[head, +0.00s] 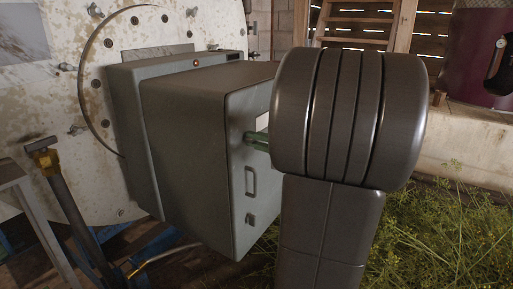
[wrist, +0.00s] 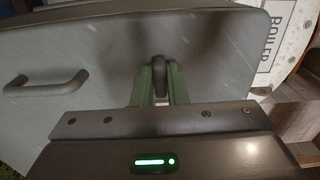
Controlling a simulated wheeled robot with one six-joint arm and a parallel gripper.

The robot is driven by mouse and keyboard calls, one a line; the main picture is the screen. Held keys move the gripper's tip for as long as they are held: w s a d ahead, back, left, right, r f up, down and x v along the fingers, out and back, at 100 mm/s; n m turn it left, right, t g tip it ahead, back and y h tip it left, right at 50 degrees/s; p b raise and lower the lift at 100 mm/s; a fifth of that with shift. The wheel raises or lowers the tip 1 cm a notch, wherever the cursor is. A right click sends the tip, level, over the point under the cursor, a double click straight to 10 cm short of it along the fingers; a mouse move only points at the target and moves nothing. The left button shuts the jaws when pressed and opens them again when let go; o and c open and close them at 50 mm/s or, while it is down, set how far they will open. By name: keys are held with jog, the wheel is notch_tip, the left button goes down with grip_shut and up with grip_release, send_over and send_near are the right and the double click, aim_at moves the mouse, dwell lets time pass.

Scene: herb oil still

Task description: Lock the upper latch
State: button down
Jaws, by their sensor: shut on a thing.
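The upper latch (wrist: 160,68) is a small dark rounded piece on the grey door (wrist: 110,45). In the wrist view it stands upright in the picture, at right angles to the long bar of the door handle (wrist: 45,84). My gripper (wrist: 160,84) has its two green fingers shut on this latch, one on each side. In the head view the green fingers of my gripper (head: 258,140) reach the door's upper part, and my arm hides the upper latch. The grey cabinet (head: 190,140) has its door closed or nearly so.
The handle (head: 250,181) and a lower latch (head: 250,219) are below my gripper on the door. A large round boiler (head: 60,110) stands behind the cabinet. A BOILER sign (wrist: 278,38) is at the right in the wrist view. Heaped herbs (head: 440,235) lie at the right.

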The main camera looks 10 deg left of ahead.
dwell(0.3)
jog(key=c, duration=1.5)
grip_release()
jog(key=shift+o, duration=0.2)
jog(key=p+v, duration=0.2)
jog(key=v, duration=1.1)
jog(key=shift+s+d+p, duration=0.15)
jog(key=shift+d+p, duration=0.2)
jog(key=shift+p, duration=0.05)
